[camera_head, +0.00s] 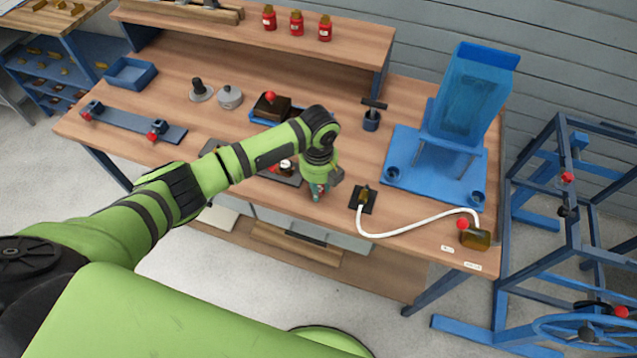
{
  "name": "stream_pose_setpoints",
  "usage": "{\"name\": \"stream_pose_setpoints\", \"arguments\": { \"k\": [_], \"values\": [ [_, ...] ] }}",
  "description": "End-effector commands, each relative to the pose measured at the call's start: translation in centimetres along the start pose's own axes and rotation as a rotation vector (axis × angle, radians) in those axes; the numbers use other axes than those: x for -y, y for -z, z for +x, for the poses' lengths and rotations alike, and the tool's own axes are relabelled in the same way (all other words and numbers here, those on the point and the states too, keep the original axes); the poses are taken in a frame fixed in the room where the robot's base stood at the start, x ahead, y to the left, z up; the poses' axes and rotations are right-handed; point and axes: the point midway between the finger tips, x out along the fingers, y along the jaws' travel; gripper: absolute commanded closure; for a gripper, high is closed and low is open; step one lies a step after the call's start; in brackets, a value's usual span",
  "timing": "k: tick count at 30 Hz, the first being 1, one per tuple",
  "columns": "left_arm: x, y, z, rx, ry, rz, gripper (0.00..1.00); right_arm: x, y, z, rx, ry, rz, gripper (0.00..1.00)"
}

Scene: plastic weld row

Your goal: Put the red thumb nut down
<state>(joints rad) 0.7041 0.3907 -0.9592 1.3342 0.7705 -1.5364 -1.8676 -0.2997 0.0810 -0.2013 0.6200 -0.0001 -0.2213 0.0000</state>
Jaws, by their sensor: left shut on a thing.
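My left gripper (318,193) is at the front edge of the wooden bench, pointing down. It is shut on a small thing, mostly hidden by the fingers. A dark plate with small parts (287,178) lies just left of the gripper, partly behind my arm. My right gripper is not in view.
A dark block with a brass fitting (364,197) and a white hose (410,228) lie right of the gripper. A blue stand (432,165) is farther right. A red-knobbed brown block (272,106) is behind. Some bench top around the gripper is bare.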

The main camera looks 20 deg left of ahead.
Motion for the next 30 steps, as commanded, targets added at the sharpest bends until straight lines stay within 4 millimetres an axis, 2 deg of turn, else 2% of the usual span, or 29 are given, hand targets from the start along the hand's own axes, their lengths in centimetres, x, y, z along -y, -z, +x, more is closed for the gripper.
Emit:
{"name": "stream_pose_setpoints", "arguments": {
  "k": [10,11,12,23,26,30],
  "values": [
    [0.0,0.0,0.5,0.001,0.0,-0.001,0.98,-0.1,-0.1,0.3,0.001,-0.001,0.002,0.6],
    [0.0,0.0,0.3,0.001,0.001,-0.001,0.57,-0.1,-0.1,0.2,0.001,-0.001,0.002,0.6],
    [0.0,0.0,0.3,0.001,0.001,-0.001,0.46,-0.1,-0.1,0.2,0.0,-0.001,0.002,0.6],
    [0.0,0.0,0.0,0.001,0.001,0.0,0.46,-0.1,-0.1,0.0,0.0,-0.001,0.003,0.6],
    [0.1,-0.1,-0.8,0.002,0.003,0.001,0.46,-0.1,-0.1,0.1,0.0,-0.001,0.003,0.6],
    [0.1,-0.2,-3.3,0.005,0.005,0.001,0.46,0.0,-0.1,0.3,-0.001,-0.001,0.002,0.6]
  ]
}}
